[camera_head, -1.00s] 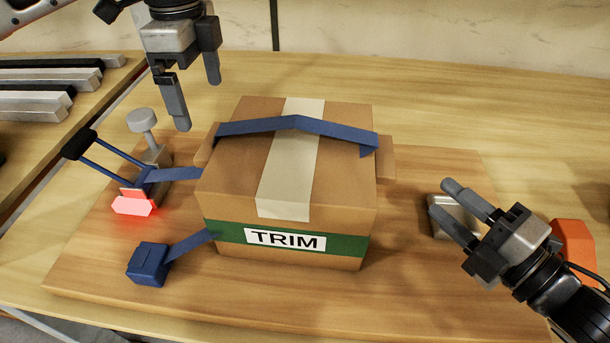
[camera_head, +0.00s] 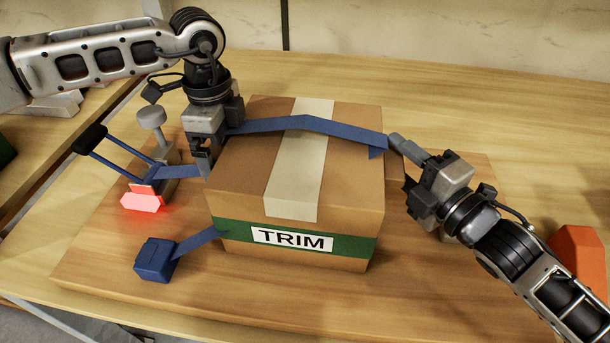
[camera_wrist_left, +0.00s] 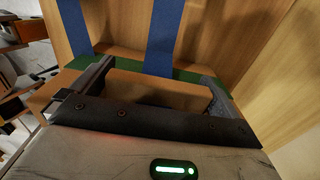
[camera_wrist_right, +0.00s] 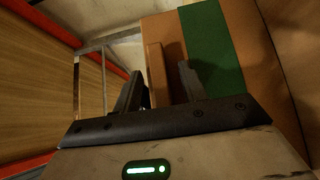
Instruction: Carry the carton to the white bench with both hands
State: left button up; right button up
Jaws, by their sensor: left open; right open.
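The brown carton (camera_head: 235,175), with a cream tape strip and a green band marked TRIM, stands upright on a wooden board (camera_head: 100,270). A blue strap (camera_head: 300,124) lies across its top. My left gripper (camera_head: 203,160) is open at the carton's left side; in the left wrist view its fingers stand either side of a brown side grip (camera_wrist_left: 155,92). My right gripper (camera_head: 402,168) is open at the right side; in the right wrist view its fingers flank the other side grip (camera_wrist_right: 156,75). Contact cannot be told. I cannot identify the white bench.
A buckle with a blue-barred lever (camera_head: 115,160) and glowing red part (camera_head: 142,202) stands left of the carton. A blue block (camera_head: 155,260) on a strap lies front left. An orange object (camera_head: 580,255) is at right. The board's front is clear.

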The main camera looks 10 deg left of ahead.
pick_arm(q)
jog(key=c, duration=0.9)
pick_arm(e)
grip_shut()
pick_arm(q)
jog(key=shift+c, duration=1.4)
jog(key=shift+r, duration=0.2)
pick_arm(e)
jog(key=shift+r, duration=0.2)
pick_arm(q)
notch_tip(320, 180, up, 5)
jog(key=p, duration=0.5)
pick_arm(e)
notch_tip(320, 180, up, 5)
jog(key=shift+f, duration=0.1)
pick_arm(q)
jog(key=shift+f, duration=0.15)
